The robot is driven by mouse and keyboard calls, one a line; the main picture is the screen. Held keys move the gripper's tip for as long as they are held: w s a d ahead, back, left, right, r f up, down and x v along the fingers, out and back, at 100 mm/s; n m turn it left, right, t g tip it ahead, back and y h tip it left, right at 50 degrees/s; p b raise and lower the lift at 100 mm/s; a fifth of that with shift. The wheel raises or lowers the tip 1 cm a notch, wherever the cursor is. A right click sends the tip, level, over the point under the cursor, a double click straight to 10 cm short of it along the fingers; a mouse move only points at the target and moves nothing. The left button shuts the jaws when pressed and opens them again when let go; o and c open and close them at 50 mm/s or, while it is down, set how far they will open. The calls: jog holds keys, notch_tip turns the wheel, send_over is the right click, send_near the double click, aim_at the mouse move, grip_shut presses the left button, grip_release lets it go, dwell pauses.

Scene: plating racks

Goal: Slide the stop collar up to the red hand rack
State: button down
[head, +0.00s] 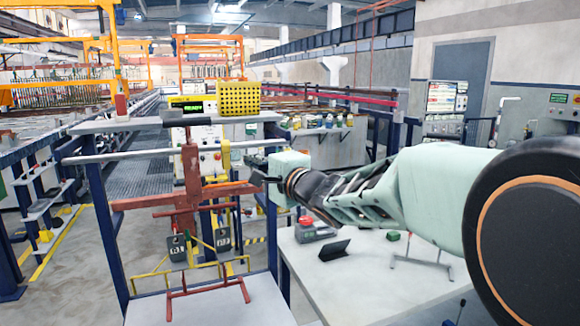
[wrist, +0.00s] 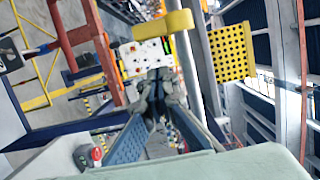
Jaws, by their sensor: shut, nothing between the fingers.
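The red hand rack (head: 190,175) hangs on the grey horizontal rail (head: 130,155) in the head view. Red bars also show at the upper left of the wrist view (wrist: 78,38). A yellow stop collar (head: 223,156) is on the rail to the right of the rack's upright, with a gap between them. In the wrist view the yellow collar (wrist: 163,26) is beyond my fingertips. My gripper (head: 252,169) is just right of the collar in the head view, near the rail. In the wrist view its fingers (wrist: 157,78) are shut and empty. Contact with the collar cannot be told.
A yellow perforated basket (head: 239,98) and a box with a green display (head: 187,106) stand on the shelf above the rail. A white table (head: 370,285) is below my arm. Dark tagged blocks (head: 177,247) hang below the rack. Blue posts (head: 104,225) support the frame.

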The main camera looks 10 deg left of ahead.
aim_at(226, 161)
jog(key=shift+s+a+r, duration=0.1)
jog(key=shift+s+a, duration=0.9)
jog(key=shift+a, duration=0.2)
jog(key=s+a, duration=0.1)
jog(key=a, duration=0.1)
jog(key=s+a+b, duration=0.1)
jog(key=shift+s+a, duration=0.15)
jog(key=shift+a, duration=0.2)
